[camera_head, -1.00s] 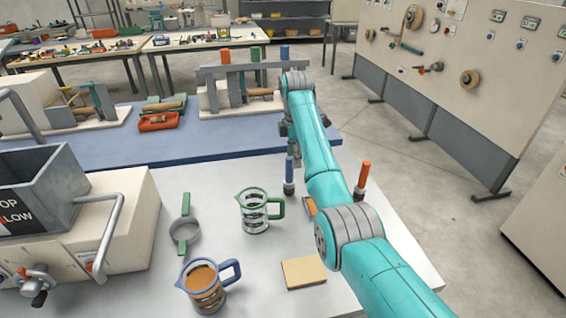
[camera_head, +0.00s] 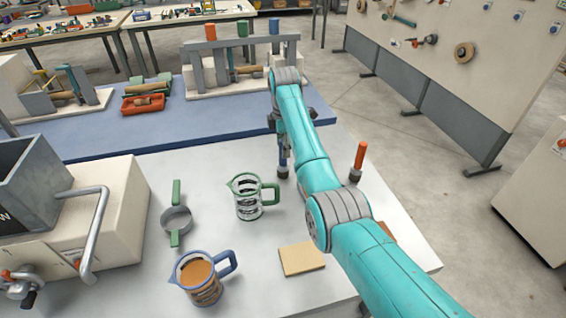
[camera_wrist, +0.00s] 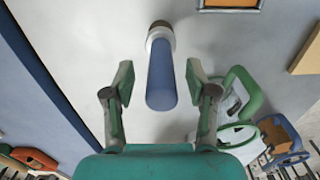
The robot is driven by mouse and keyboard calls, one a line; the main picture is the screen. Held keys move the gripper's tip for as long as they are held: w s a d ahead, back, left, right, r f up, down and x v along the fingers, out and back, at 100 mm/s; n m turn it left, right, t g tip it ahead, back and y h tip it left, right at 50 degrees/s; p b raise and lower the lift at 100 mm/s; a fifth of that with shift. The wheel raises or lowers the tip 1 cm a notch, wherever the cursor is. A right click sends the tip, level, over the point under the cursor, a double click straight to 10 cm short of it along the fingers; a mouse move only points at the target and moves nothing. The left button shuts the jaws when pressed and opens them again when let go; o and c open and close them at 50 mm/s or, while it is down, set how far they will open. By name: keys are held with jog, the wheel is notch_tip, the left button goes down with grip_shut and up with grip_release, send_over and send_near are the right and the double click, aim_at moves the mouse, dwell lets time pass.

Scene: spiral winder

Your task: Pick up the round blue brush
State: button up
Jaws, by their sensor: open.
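The round blue brush (camera_wrist: 161,82) has a blue cylindrical handle and a pale grey round head. It stands upright on the light table and shows between my fingers in the wrist view. My gripper (camera_wrist: 160,76) is open, with one finger on each side of the handle and visible gaps on both sides. In the head view, the brush (camera_head: 284,160) stands under my gripper, its upper part largely hidden by my arm.
A green-handled glass jug (camera_head: 248,196) stands left of the brush. A blue-handled jug of brown liquid (camera_head: 202,282), a green strainer (camera_head: 176,220) and a tan pad (camera_head: 301,259) lie nearer. An orange-handled brush (camera_head: 359,160) stands to the right.

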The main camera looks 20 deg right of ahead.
notch_tip(320, 180, down, 4)
jog(key=shift+a+f, duration=0.1)
grip_shut()
dwell(0.4)
notch_tip(320, 180, up, 10)
jog(key=shift+r, duration=0.1)
dwell(0.3)
